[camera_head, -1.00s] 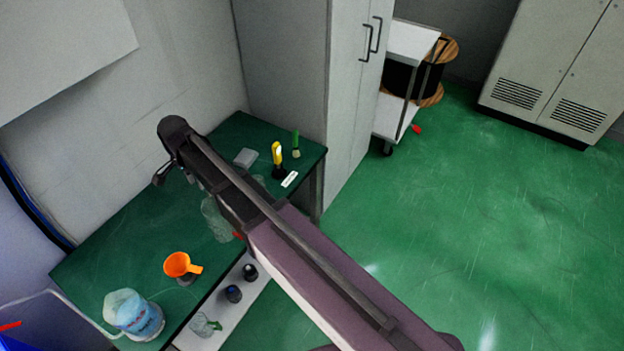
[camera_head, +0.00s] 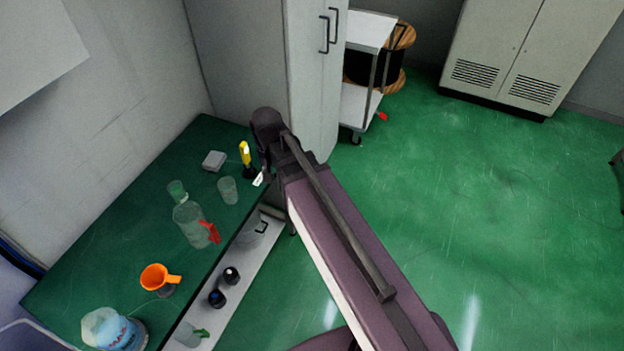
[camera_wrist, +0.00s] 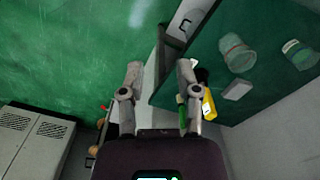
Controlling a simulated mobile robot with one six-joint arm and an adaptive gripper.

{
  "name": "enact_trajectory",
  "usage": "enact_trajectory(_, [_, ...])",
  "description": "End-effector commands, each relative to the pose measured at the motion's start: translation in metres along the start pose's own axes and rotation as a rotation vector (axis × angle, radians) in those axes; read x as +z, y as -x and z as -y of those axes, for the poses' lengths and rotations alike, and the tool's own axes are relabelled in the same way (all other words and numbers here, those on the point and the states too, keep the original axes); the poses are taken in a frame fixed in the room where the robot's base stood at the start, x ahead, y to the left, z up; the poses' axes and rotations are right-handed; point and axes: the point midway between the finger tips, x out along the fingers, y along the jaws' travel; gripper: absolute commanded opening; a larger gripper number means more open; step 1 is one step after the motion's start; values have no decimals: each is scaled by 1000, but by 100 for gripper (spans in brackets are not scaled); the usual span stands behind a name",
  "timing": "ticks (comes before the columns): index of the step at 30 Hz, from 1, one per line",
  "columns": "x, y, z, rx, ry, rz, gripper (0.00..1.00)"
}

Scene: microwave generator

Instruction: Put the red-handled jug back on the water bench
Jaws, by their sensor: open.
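The red-handled jug (camera_head: 189,226) is clear and stands on the green-topped bench (camera_head: 112,226). Its red handle (camera_head: 210,233) points toward the bench's front edge. No other object touches it, and I do not see it in the wrist view. My gripper is at the far end of my arm, near the bench's far front corner, well apart from the jug; its fingers are hard to make out in the head view. In the wrist view my gripper (camera_wrist: 159,80) has its two fingers spread with nothing between them.
A clear beaker (camera_head: 228,191), a grey box (camera_head: 214,161), a yellow-handled tool (camera_head: 245,153) and an orange funnel (camera_head: 157,277) stand on the bench. A water bottle (camera_head: 112,330) is at the near end. A white lower shelf (camera_head: 238,285) holds small items. Green floor at right is open.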

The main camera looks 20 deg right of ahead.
Motion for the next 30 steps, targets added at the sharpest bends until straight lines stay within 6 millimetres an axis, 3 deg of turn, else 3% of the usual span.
enact_trajectory(1, [8, 0, -20, 0, 21, -1, 43])
enact_trajectory(6, [21, 0, -68, -1, 116, -3, 43])
enact_trajectory(12, [30, 0, -99, -2, 185, -4, 43])
enact_trajectory(30, [31, 0, -105, -2, 203, -4, 43])
